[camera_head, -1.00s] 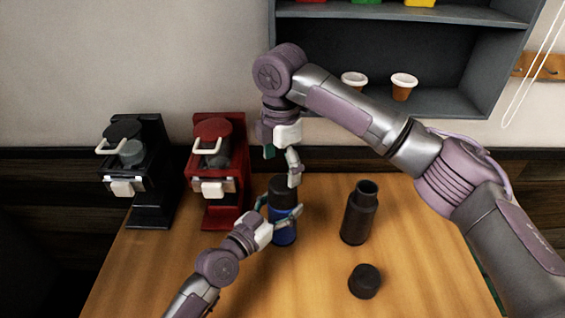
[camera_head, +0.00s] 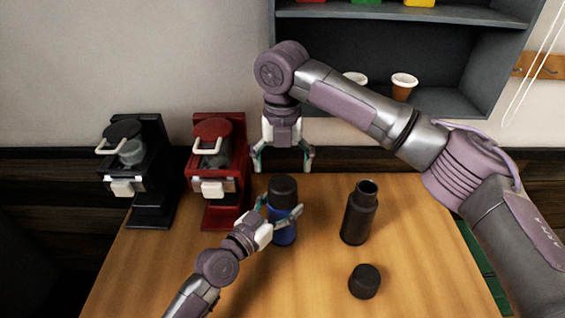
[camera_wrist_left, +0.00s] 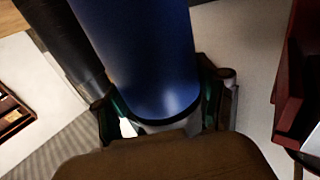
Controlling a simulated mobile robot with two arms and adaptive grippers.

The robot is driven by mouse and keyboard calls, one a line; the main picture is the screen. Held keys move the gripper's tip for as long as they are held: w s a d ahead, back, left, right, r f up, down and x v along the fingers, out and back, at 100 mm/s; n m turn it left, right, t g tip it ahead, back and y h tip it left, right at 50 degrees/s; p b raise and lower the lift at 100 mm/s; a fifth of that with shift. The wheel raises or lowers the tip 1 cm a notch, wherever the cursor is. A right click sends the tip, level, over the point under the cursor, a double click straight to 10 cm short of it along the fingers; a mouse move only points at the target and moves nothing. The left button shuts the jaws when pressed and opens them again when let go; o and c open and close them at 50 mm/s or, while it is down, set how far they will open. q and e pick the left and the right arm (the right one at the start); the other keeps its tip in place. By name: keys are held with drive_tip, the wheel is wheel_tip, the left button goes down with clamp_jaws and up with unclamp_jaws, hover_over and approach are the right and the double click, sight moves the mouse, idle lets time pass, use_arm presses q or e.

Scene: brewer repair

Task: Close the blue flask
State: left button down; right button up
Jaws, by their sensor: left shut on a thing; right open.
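The blue flask (camera_head: 283,231) stands upright on the table, with a dark cap (camera_head: 283,189) on its top. How tightly the cap sits cannot be seen. My left gripper (camera_head: 283,215) is shut around the flask's body from the front left. The left wrist view shows the flask's blue body (camera_wrist_left: 150,60) between the fingers. My right gripper (camera_head: 283,165) is open and empty, pointing down above and just behind the cap, apart from it.
A dark open flask (camera_head: 358,214) stands to the right, and a loose dark cap (camera_head: 364,281) lies in front of it. A red brewer (camera_head: 214,165) and a black brewer (camera_head: 138,165) stand at left. A shelf (camera_head: 440,105) with cups is behind. The table's front middle is clear.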

sight(283, 182)
drive_tip(key=shift+f, duration=4)
